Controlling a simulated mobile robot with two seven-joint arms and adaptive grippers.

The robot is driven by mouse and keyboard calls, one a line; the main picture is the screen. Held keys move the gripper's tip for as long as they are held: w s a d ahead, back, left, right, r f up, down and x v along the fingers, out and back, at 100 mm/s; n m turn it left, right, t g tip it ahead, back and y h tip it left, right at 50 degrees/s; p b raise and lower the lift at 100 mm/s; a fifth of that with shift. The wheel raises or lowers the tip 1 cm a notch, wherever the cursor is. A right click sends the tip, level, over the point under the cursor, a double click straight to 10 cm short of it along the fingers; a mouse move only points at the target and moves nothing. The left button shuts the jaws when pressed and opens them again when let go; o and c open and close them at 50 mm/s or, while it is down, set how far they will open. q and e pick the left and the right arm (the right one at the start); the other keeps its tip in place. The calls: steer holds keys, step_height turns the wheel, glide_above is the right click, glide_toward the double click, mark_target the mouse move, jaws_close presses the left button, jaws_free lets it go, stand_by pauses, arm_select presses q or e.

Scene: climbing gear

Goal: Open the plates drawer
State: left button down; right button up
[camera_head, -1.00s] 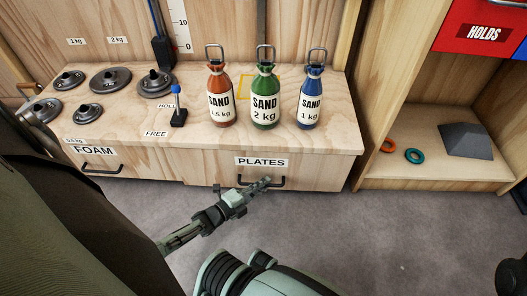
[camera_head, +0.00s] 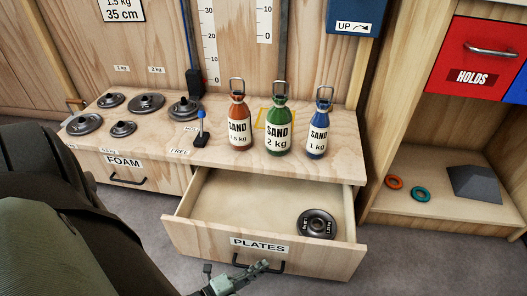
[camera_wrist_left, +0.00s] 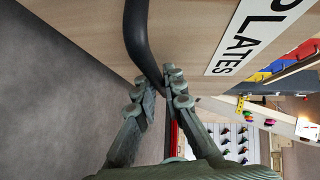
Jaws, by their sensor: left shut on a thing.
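The plates drawer (camera_head: 200,237) is pulled well out from the bench, with its PLATES label (camera_head: 259,245) on the front. A dark weight plate (camera_head: 317,224) lies inside at the right; the rest of the drawer floor that shows is bare. My left gripper (camera_head: 258,268) is at the drawer front, shut on the black bar handle (camera_head: 282,268). In the left wrist view the handle (camera_wrist_left: 138,35) runs down between the two fingers (camera_wrist_left: 164,88), beside the PLATES label (camera_wrist_left: 258,32). My right gripper is not in view.
Red, green and blue sand bottles (camera_head: 278,120) stand on the bench top (camera_head: 335,165), with several dark weight plates (camera_head: 146,103) at left. The shut FOAM drawer (camera_head: 150,172) is left of the open one. A shelf (camera_head: 430,205) with two rings stands at right.

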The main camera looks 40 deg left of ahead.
arm_select(q)
steer(key=shift+s+d, duration=0.35)
steer(key=shift+s, duration=0.3)
steer(key=shift+s+d, duration=0.3)
steer(key=shift+s, duration=0.35)
steer(key=c, duration=1.6)
jaws_free()
steer(key=v, duration=1.2)
steer(key=shift+r, duration=0.1)
